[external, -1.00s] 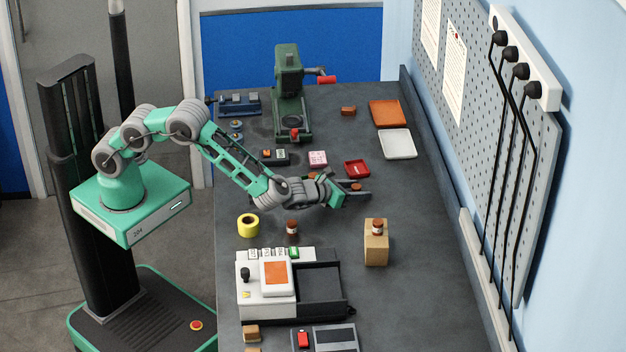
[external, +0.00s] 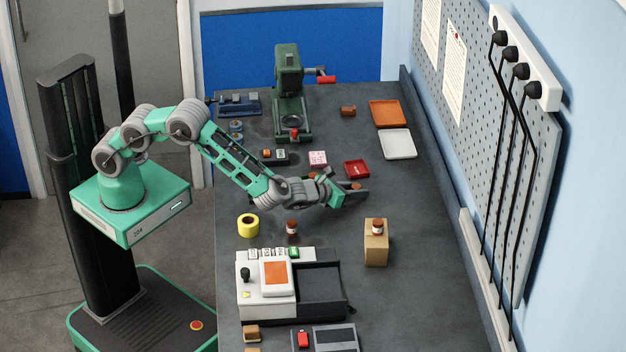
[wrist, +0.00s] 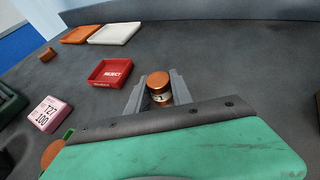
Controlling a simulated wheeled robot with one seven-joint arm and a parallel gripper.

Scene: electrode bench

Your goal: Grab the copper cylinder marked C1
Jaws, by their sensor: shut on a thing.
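My gripper (wrist: 160,95) is shut on a copper cylinder (wrist: 158,82), with one grey finger on each side of it. The cylinder stands upright between the fingers and has a pale label; a "1" seems to show on it, the rest is hard to read. In the external view my gripper (external: 357,190) is low over the middle of the bench, with the copper top (external: 356,186) between its fingers. Another copper cylinder (external: 292,228) stands on the bench nearer the camera, and another (external: 377,227) stands on a wooden block (external: 376,250). Their labels are unreadable here.
A red REJECT tray (wrist: 110,73) lies just beyond my gripper. A pink timer-like block (wrist: 47,114) is to the left. White (external: 397,143) and orange (external: 387,113) trays lie at the back right. A yellow ring (external: 248,225) and a white machine (external: 265,290) are nearer the camera.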

